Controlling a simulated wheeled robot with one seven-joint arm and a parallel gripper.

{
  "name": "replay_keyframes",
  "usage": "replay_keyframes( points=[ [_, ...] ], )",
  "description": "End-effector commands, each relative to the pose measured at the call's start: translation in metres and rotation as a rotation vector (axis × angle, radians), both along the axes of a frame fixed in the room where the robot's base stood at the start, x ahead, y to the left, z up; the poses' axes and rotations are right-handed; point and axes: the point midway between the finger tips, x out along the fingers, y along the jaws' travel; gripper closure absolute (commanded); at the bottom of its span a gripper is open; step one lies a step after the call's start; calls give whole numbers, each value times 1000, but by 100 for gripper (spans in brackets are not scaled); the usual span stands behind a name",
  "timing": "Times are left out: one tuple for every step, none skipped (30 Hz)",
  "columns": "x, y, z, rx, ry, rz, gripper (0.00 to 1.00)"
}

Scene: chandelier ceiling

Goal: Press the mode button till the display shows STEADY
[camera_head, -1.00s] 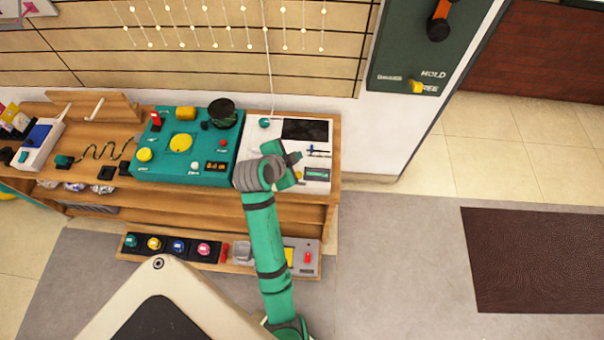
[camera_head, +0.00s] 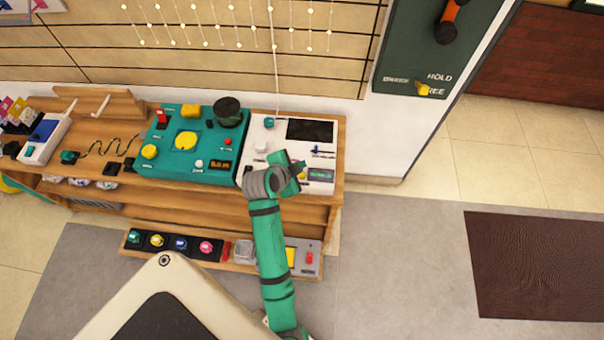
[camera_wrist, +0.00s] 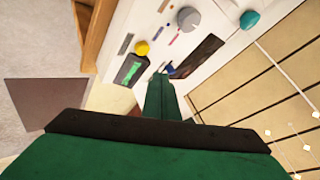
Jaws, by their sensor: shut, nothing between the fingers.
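A white panel (camera_head: 252,172) stands at the right end of the wooden bench. It carries a small green-lit display (camera_head: 320,175), which also shows in the wrist view (camera_wrist: 131,71); its text is too small to read. A yellow button (camera_wrist: 142,48) sits beside that display, and a blue slider or switch (camera_wrist: 169,70) is near a dark screen (camera_wrist: 198,57). I cannot tell which control is the mode button. My gripper (camera_head: 300,167) is shut and empty over the panel, close to the yellow button and display. In the wrist view its green fingers (camera_wrist: 160,95) point at the panel near the blue switch.
The panel also has a grey-white knob (camera_wrist: 188,18) and a teal knob (camera_wrist: 250,19). A teal console (camera_head: 172,168) with a black round part stands directly left of the panel. A cord hangs down behind. The floor to the right is open, with a brown mat (camera_head: 525,265).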

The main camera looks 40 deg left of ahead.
Motion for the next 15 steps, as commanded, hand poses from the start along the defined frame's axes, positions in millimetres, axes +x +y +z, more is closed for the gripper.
replay_keyframes(
  points=[
    [-1, 0, -7, -2, 2, 1, 100],
    [0, -1, -11, -2, 2, -1, 100],
    [0, -1, -14, -2, 2, -1, 100],
    [0, -1, -17, -2, 1, 0, 100],
    [0, -1, -19, -1, 1, 0, 100],
    [0, -1, -22, -2, 1, 0, 100],
    [0, -1, -24, -2, 1, 0, 100],
    [0, 0, -26, -2, 1, 0, 100],
    [0, 0, -28, -1, 1, -1, 100],
    [0, 0, -29, 0, 0, 0, 100],
    [0, 0, -30, 0, 0, 0, 100],
    [0, 0, -31, 0, 0, 0, 100],
    [0, 0, -31, 1, 0, -1, 100],
    [0, 0, -32, 1, 0, -1, 100],
    [0, 0, -32, 1, 0, -1, 100]
  ],
)
